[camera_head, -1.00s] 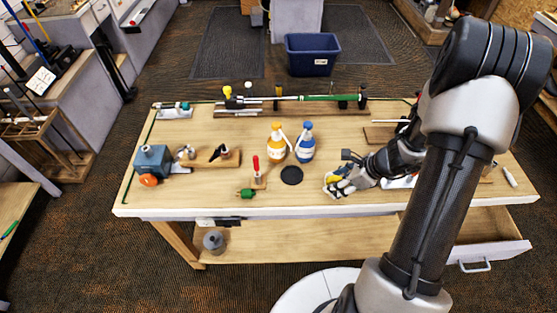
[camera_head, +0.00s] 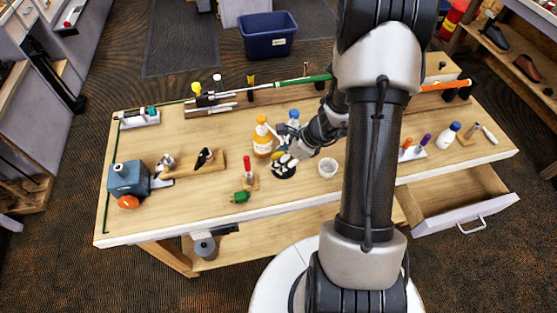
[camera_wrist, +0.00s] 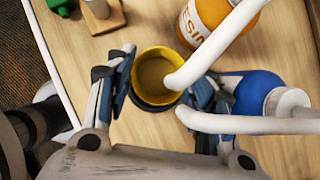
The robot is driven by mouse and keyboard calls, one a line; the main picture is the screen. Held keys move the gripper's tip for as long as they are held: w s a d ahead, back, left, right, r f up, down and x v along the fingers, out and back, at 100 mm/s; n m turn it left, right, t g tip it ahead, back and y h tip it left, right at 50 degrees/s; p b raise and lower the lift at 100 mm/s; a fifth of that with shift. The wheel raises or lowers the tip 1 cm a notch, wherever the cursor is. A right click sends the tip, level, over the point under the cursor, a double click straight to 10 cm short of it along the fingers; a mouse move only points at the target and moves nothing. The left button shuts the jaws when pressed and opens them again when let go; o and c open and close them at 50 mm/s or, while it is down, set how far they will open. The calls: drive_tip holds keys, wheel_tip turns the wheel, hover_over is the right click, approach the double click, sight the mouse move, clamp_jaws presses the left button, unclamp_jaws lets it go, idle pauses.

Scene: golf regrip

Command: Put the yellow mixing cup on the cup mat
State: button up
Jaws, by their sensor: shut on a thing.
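The yellow mixing cup (camera_wrist: 154,76) is upright between the fingers of my gripper (camera_wrist: 163,90) in the wrist view, its open mouth facing the camera. My gripper is shut on its sides. In the wrist view a dark edge shows just below the cup.
An orange resin bottle (camera_head: 262,142) and a blue bottle (camera_head: 291,130) stand close behind; their white spouts reach near the cup in the wrist view.

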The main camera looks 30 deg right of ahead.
drive_tip(key=shift+s+d+f, duration=0.15)
drive_tip(key=shift+f, duration=0.25)
drive_tip(key=shift+s+d+f, duration=0.1)
drive_tip(key=shift+d+f, duration=0.05)
drive_tip(key=shift+f, duration=0.25)
drive_tip(key=shift+s+d+b, duration=0.25)
drive_tip(key=shift+d+b, duration=0.05)
drive_tip(key=shift+w+a, duration=0.2)
drive_tip(key=shift+a, duration=0.1)
drive_tip(key=shift+d+f, duration=0.1)
drive_tip(key=o, duration=0.9)
drive_tip(key=shift+c, duration=0.2)
